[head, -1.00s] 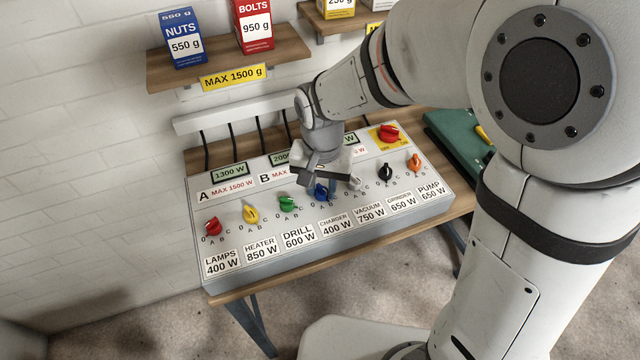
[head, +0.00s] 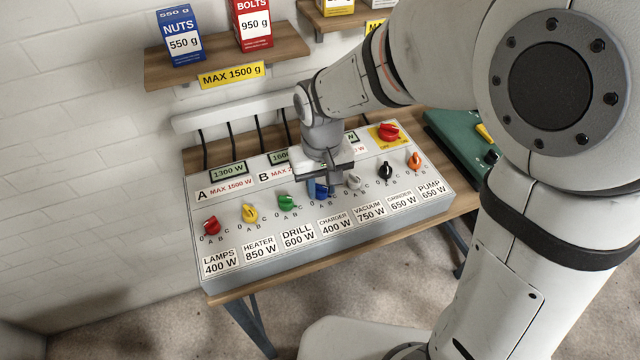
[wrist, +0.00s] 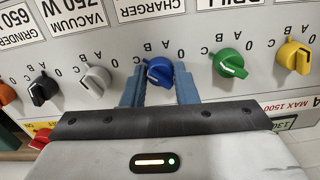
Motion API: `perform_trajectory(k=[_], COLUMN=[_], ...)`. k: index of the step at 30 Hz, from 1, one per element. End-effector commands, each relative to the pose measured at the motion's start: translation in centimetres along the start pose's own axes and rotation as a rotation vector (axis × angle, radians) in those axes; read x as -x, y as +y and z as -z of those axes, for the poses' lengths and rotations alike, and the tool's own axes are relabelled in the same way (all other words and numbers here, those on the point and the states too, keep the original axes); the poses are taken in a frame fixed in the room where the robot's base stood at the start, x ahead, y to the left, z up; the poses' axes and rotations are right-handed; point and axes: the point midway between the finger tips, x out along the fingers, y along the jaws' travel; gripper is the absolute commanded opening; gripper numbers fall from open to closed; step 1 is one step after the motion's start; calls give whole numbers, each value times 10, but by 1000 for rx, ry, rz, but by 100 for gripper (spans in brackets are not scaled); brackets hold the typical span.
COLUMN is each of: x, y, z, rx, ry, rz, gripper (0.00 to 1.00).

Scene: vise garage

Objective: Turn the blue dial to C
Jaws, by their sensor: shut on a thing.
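The blue dial (head: 318,190) sits on the sloping panel (head: 240,272) above the CHARGER 400 W label. In the wrist view the blue dial (wrist: 160,70) is between my two fingers. My gripper (head: 319,182) points down at the panel and is shut on the dial; the wrist view shows a finger on each side of it (wrist: 159,84). Letters 0, A, B and C ring the dial, upside down in the wrist view. A white line shows on the dial's left side there; I cannot tell for sure which letter it marks. My gripper hides part of the dial in the head view.
Green (head: 286,203), yellow (head: 249,213) and red (head: 211,226) dials are left of it. Grey (head: 353,181), black (head: 386,170) and orange (head: 414,161) dials are right. A red switch (head: 388,132) stands behind. My gripper partly covers the wattage displays.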

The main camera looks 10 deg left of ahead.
Motion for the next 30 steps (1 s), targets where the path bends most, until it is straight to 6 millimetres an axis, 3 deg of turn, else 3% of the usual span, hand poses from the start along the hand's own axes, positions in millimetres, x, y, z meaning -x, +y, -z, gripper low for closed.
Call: perform_trajectory(k=[12,28,29,30], x=[1,1,1,1], y=[-1,-1,-1,-1], z=[1,1,1,1], rx=[185,210,209,209], ry=[3,3,3,3], rz=[1,1,1,1], gripper=[4,4,29,32])
